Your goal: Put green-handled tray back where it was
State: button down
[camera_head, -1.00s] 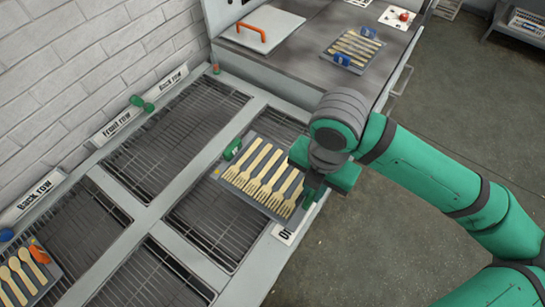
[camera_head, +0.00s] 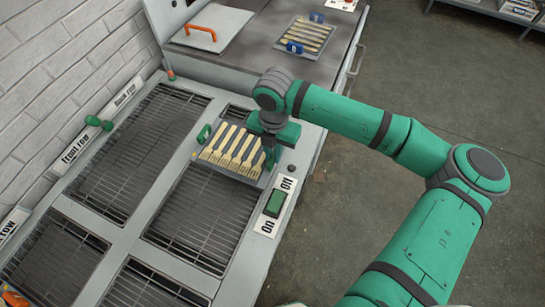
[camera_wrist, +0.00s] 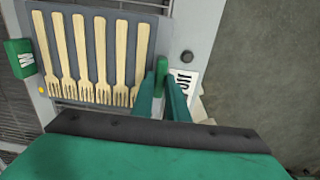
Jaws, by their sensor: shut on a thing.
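The green-handled tray (camera_head: 213,162) is a flat grey tray carrying several wooden forks side by side. One green handle (camera_head: 204,134) shows at its left end in the head view. My gripper (camera_head: 268,158) is at its right end. In the wrist view my gripper (camera_wrist: 167,92) is shut on the near green handle (camera_wrist: 160,78), between its two fingers. The tray (camera_wrist: 149,60) also shows there, with the other handle (camera_wrist: 20,58) at far left. It lies over the upper part of a grill opening; I cannot tell whether it touches the frame.
A green rocker switch (camera_head: 276,203) marked On and Off sits at the front edge. Empty grills (camera_head: 203,217) lie below and to the left. A blue-handled tray (camera_head: 308,38) and an orange-handled plate (camera_head: 211,27) are on the counter behind. A green knob lever (camera_head: 98,122) stands by the wall.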

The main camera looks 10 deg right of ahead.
aim_at(273, 154)
jog(key=shift+w+a+f, duration=0.1)
jog(key=shift+w+f, duration=0.15)
jog(key=shift+f, duration=0.7)
jog(key=shift+w+f, duration=0.2)
jog(key=shift+f, duration=0.75)
jog(key=c, duration=1.7)
grip_release()
jog(key=shift+w+f, duration=0.1)
jog(key=shift+c, duration=0.2)
jog(key=shift+r, duration=0.4)
notch_tip(273, 154, up, 12)
jog(key=shift+f, duration=0.25)
